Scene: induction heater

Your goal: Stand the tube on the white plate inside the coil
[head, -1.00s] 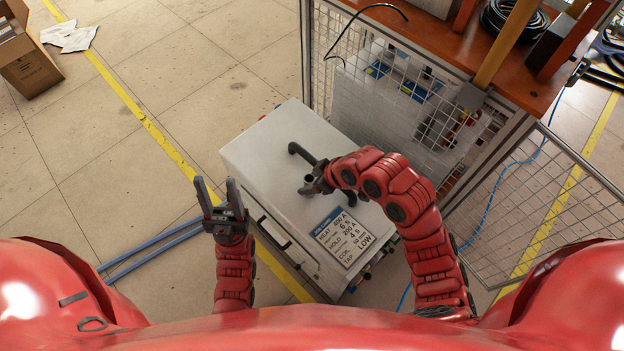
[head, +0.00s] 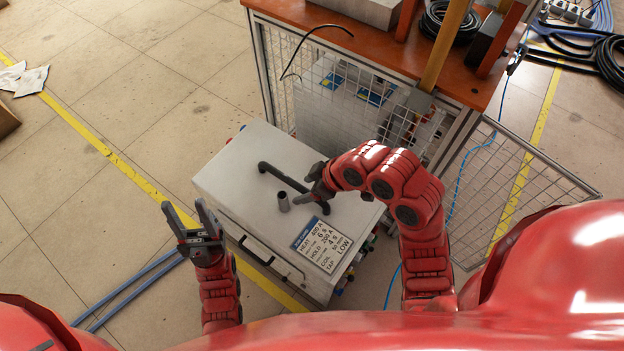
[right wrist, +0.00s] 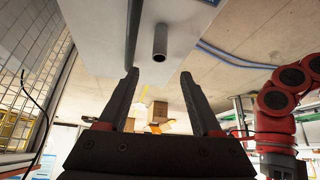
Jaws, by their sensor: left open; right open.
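The tube (head: 283,202) is a short dark grey hollow cylinder. It stands upright on the light grey cabinet top, beside the black bar handle. It also shows in the right wrist view (right wrist: 160,43), beyond my fingertips and apart from them. My right gripper (head: 306,186) is open and empty, to the right of the tube and close to the handle; its two fingers spread in the right wrist view (right wrist: 159,76). My left gripper (head: 185,204) is open and empty, left of the cabinet. I cannot make out the coil or the white plate.
The cabinet (head: 232,172) has a black handle (head: 293,188) and a settings label (head: 321,246) on top. An orange-brown bench (head: 375,58) with wire-mesh sides stands behind it. A mesh panel (head: 525,185) stands at right. Blue hoses (head: 125,292) lie on the floor at left.

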